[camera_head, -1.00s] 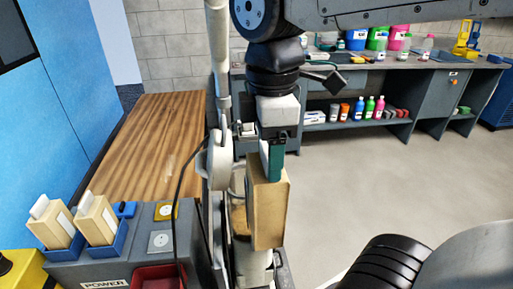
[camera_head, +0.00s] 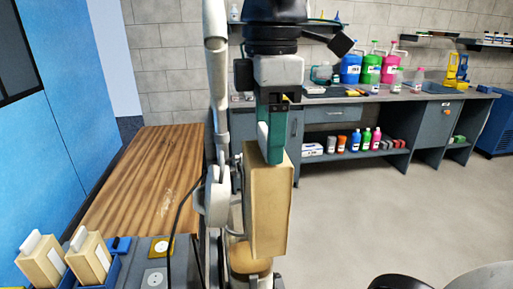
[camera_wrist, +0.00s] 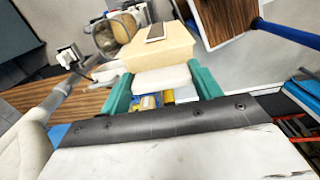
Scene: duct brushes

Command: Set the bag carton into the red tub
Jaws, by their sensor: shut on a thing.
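My gripper (camera_head: 272,158) has teal fingers shut on the top of a tan bag carton (camera_head: 268,212), which hangs nearly upright in the air. In the wrist view the carton (camera_wrist: 158,46) lies beyond the two fingertips (camera_wrist: 162,82), with a white part between them. The red tub is not visible in the head view now. Red pieces at the right edge of the wrist view are too unclear to name.
Two similar cartons (camera_head: 42,262) (camera_head: 88,258) stand tilted in blue holders at the lower left. A wooden tabletop (camera_head: 145,180) lies behind them, largely bare. A grey bench (camera_head: 340,172) with bottles and jugs stands along the back wall. Open floor (camera_head: 400,220) lies to the right.

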